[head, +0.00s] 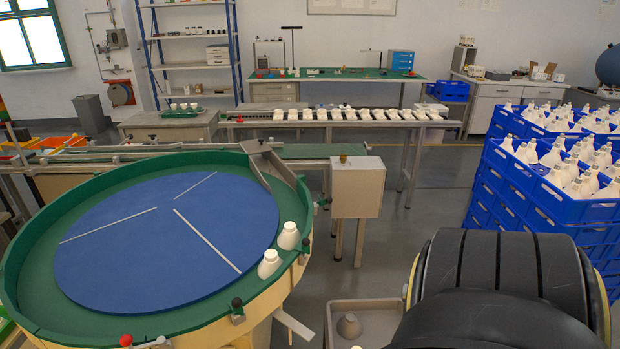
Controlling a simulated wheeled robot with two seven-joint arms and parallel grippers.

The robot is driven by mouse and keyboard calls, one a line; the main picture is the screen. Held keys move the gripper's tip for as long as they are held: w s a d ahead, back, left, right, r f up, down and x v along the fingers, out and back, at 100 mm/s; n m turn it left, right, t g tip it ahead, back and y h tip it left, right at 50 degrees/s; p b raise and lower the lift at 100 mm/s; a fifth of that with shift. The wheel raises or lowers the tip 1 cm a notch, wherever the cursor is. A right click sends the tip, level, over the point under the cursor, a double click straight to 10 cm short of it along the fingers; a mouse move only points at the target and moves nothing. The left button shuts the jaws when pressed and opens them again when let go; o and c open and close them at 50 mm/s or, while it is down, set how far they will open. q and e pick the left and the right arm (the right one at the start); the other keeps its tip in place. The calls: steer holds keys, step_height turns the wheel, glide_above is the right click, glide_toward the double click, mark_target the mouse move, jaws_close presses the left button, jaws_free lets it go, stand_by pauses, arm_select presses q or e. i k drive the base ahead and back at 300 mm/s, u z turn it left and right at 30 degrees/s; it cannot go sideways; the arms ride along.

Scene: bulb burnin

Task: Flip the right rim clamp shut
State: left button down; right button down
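The round turntable (100,263) has a blue disc, a green rim (30,315) and a pale outer wall. On its right front rim stands a small metal clamp with a black knob (237,302). A second black-knobbed fitting (306,243) sits farther back on the right rim. A red knob (126,340) shows at the front rim. Which of these is the right rim clamp, and whether it is open, I cannot tell for certain. A metal lever or chute (292,324) juts out from the right front. Neither gripper is in view.
Two white bulbs (288,236) (269,264) stand on the turntable's right edge. A grey box on legs (357,188) stands right of it. A grey tray (362,310) lies below. Blue crates of bulbs (540,185) fill the right. My dark arm covers the lower right.

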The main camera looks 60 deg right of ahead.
mark_target(328, 200)
steer(key=z, duration=0.6)
steer(key=i, duration=0.85)
steer(key=z, duration=0.75)
